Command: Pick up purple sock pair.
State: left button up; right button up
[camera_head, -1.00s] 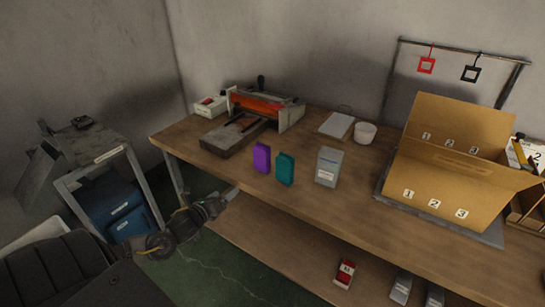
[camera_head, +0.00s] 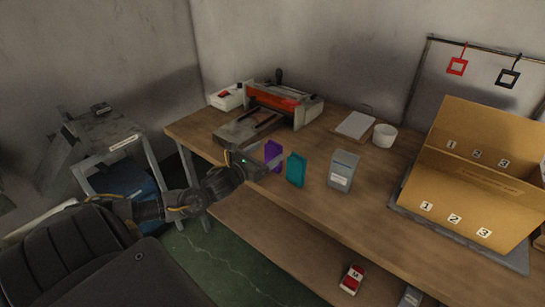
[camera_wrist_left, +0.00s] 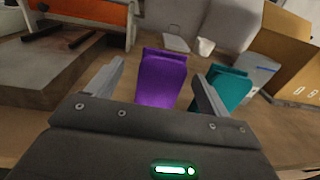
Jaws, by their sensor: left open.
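The purple sock pair (camera_head: 274,155) stands upright on the wooden workbench, partly hidden by my left gripper in the head view. My left gripper (camera_head: 266,160) is open just in front of it. My right gripper is not in view.
A grey box (camera_head: 342,170) stands right of the teal pair. An orange and grey machine (camera_head: 283,103) is behind left. The bench front middle is clear.

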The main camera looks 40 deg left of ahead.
aim_at(270, 151)
pick_arm(q)
jog(key=shift+w, duration=0.1)
pick_arm(e)
jog(key=shift+a, duration=0.25)
pick_arm(q)
jog(key=w, duration=0.1)
jog(key=w+p, duration=0.1)
jog(key=w, duration=0.2)
jog(key=shift+w+d, duration=0.1)
jog(key=shift+d, duration=0.15)
jog(key=shift+w+f, duration=0.2)
jog(key=shift+w, duration=0.3)
jog(key=shift+c, duration=0.6)
jog(key=c, duration=1)
pick_arm(e)
jog(key=shift+w+a+r, duration=0.1)
jog(key=shift+a+r, duration=0.25)
jog(key=shift+r, duration=0.35)
